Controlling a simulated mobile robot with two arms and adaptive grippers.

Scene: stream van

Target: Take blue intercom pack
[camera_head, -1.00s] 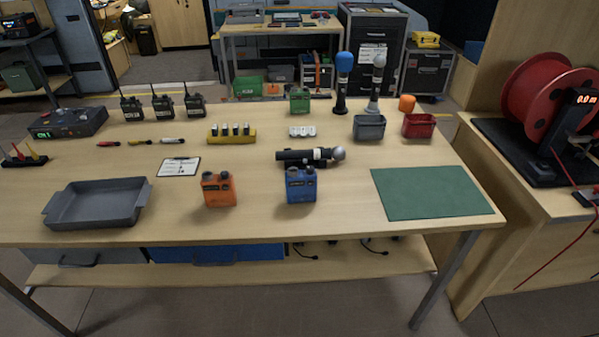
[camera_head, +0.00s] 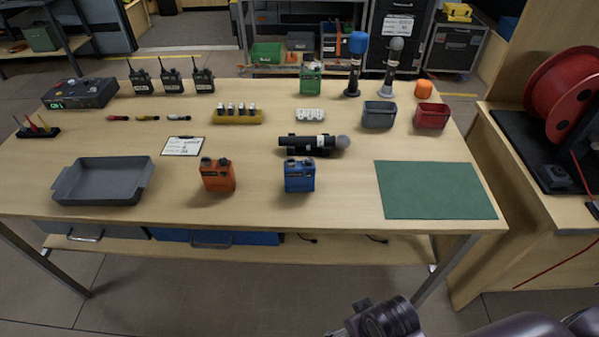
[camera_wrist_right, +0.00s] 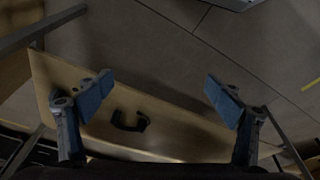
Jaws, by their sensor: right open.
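The blue intercom pack (camera_head: 299,177) stands upright near the front middle of the table (camera_head: 265,212), with two dark knobs on top. An orange pack (camera_head: 217,176) of the same shape stands to its left. In the right wrist view my right gripper (camera_wrist_right: 153,98) is open and empty, its two blue-grey fingers spread wide above the floor and a wooden surface. In the head view part of my right arm (camera_head: 385,318) shows at the bottom right, below the table's front edge and well away from the blue pack. My left gripper is not in view.
A dark microphone (camera_head: 312,144) lies behind the blue pack. A green mat (camera_head: 435,190) lies to its right and a grey tray (camera_head: 103,183) at the far left. The tabletop just around the blue pack is clear. A red cable reel (camera_head: 565,92) stands at the right.

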